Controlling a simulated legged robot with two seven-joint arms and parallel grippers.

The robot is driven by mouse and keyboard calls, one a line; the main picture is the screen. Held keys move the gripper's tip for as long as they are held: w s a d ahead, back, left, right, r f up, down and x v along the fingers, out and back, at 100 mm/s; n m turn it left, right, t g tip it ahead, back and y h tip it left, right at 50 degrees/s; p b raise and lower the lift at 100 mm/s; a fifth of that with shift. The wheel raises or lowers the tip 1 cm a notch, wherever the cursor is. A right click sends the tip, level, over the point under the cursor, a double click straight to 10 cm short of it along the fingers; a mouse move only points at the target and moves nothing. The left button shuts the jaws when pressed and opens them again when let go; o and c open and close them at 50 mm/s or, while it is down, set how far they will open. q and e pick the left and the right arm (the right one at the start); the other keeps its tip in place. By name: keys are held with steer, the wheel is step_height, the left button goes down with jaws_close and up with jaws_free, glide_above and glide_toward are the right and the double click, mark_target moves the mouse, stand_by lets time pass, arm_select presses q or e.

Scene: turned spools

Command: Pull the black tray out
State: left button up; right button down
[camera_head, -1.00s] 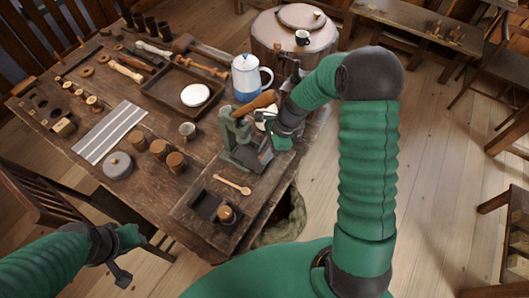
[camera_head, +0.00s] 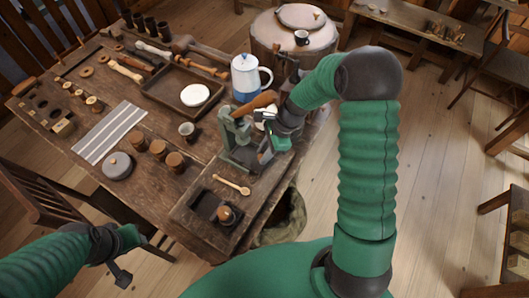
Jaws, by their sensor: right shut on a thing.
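A green metal press (camera_head: 238,140) with a brown wooden handle (camera_head: 258,104) stands near the table's right edge. My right gripper (camera_head: 265,148) is at the press's right side, shut on a dark piece low in it. This seems to be the black tray, but the gripper and press frame largely hide it. A separate shallow dark tray (camera_head: 203,205) lies at the table's near corner, with a small wooden spool (camera_head: 227,215) at its right end. My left gripper (camera_head: 123,276) is low at the left, off the table; its jaws are too small to read.
A wooden spoon (camera_head: 232,184) lies between the press and the near dark tray. A blue and white pot (camera_head: 246,77) stands behind the press. Several wooden jars (camera_head: 158,150) and a small cup (camera_head: 187,129) stand to its left. A sack (camera_head: 287,215) is below the table edge.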

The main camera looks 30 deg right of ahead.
steer(key=shift+a+r, duration=0.1)
steer(key=s+d+p, duration=0.1)
steer(key=s+d, duration=0.3)
steer(key=s, duration=0.4)
steer(key=shift+d, duration=0.4)
steer(key=c, duration=1.2)
jaws_free()
steer(key=p+v, duration=0.2)
steer(key=v, duration=1.4)
steer(key=shift+d+r, duration=0.15)
steer(key=shift+r, duration=0.15)
steer(key=shift+w, duration=0.1)
